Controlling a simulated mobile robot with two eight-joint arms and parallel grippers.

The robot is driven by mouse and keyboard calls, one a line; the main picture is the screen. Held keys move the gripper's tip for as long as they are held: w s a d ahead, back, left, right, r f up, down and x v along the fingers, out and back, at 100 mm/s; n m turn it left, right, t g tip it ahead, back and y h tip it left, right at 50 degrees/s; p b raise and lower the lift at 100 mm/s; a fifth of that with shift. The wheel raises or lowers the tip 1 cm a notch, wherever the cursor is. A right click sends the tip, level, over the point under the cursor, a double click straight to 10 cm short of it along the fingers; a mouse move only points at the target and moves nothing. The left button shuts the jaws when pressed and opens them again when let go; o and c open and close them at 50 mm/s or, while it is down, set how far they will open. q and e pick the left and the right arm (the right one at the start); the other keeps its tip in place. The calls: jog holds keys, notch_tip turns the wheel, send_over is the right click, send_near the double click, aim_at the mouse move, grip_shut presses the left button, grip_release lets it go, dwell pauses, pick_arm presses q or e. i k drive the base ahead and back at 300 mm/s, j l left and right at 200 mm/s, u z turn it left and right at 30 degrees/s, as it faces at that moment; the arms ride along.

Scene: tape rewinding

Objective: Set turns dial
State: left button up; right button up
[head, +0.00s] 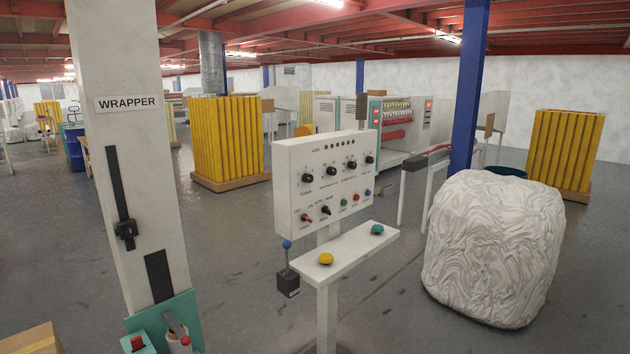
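A white control panel (327,163) stands on a post in the middle of the head view. Its upper row holds several black dials. The leftmost dial (307,178) has a small label under it that seems to read TURNS. Its exact setting is too small to read. Another dial (331,171) sits to its right, with further dials beyond. Below the dials are red and black switches and small coloured buttons. Neither of my grippers is in view.
A shelf (345,253) below the panel carries a yellow button (325,259) and a green button (377,229). A blue-knobbed lever (287,260) stands left of it. A WRAPPER column (130,150) is at left. A white wrapped bale (495,250) and blue post (467,90) are at right.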

aim_at(307, 178)
jog(key=z, duration=4.3)
jog(key=j+u, duration=0.1)
jog(key=u, duration=1.5)
jog(key=j+u, duration=0.3)
jog(key=u, duration=0.15)
jog(key=i+j+u, duration=0.1)
jog(key=u, duration=0.35)
jog(key=i+j+u, duration=0.15)
jog(key=j+u, duration=0.3)
jog(key=l, duration=0.1)
